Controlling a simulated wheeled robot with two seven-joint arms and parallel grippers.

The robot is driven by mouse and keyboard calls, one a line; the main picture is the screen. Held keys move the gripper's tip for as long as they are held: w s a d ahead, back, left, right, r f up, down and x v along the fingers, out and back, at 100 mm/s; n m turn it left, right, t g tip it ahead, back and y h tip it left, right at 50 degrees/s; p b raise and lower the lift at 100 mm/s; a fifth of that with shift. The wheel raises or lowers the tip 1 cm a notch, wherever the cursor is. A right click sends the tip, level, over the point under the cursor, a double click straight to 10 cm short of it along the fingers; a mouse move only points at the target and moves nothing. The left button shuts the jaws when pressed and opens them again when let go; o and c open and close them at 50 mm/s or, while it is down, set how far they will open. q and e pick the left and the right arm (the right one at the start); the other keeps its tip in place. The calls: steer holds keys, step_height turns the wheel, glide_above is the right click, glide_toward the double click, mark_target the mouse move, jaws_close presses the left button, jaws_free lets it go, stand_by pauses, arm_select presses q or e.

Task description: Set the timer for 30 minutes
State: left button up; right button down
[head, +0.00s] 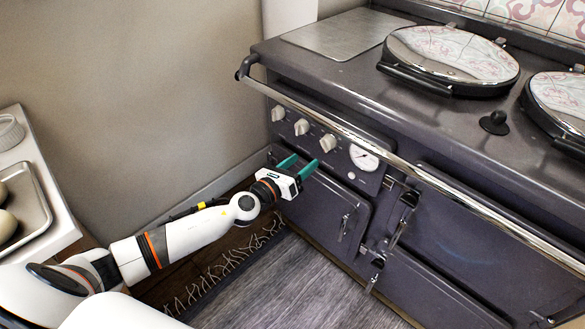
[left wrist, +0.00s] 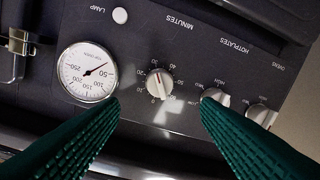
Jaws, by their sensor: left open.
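The timer is the white knob (left wrist: 161,84) under the word MINUTES in the left wrist view, where the panel appears upside down. Numbers ring it, and a thin red mark shows on its face; I cannot read its exact setting. In the head view it is the knob (head: 328,142) nearest the round gauge. My left gripper (head: 298,166) is open and empty, below and in front of the knobs. In the left wrist view its green fingers (left wrist: 160,108) stand on either side below the timer knob, apart from it. My right gripper is not in view.
A white gauge (head: 364,159) sits beside the timer, and two similar knobs (left wrist: 216,97) (left wrist: 261,115) stand on its other side. A metal rail (head: 400,169) runs along the stove front above the panel. A white counter (head: 48,205) with a tray is at left.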

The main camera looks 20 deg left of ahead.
arm_select(q)
steer(key=shift+v, duration=1.7)
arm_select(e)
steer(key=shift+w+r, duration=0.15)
